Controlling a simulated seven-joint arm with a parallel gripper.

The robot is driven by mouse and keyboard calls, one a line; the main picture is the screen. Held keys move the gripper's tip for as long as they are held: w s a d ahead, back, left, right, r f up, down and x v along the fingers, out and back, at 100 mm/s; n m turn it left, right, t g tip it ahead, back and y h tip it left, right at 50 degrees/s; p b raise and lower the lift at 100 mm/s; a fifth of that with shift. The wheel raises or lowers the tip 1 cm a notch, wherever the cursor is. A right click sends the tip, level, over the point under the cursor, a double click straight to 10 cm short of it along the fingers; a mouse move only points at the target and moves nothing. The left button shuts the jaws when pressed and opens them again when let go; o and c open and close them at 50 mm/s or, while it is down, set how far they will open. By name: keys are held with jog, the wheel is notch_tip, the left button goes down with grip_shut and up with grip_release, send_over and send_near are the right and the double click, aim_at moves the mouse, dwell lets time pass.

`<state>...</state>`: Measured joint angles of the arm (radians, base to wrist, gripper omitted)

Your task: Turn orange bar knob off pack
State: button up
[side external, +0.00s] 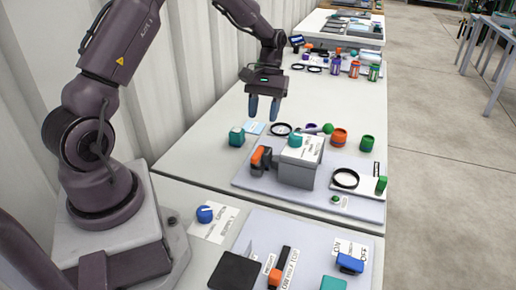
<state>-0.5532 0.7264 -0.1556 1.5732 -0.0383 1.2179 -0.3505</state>
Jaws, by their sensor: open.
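An orange knob (258,156) sits on a dark fitting at the left side of a grey box (296,172), on a pale board on the middle table. The box has a white label and a teal part on top. My gripper (264,108) hangs above the table, behind the box and clear of it, with its two bluish fingers pointing down, apart and empty. Another orange piece on a dark bar (276,276) lies on the nearer board, beside a printed label. The labels are too small to read surely, so I cannot tell which one names the pack.
A teal knob (237,137), black rings, an orange cup (339,137) and a green cup (367,143) stand around the box. A blue knob (205,214) and a blue block (350,263) are on the nearer table. The table left of my gripper is clear.

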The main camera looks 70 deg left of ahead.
aim_at(258, 152)
jog(key=x, duration=0.9)
jog(key=shift+s+d+f, duration=0.1)
jog(key=shift+s+f, duration=0.05)
jog(key=shift+f, duration=0.25)
jog(key=shift+c, duration=0.3)
grip_shut()
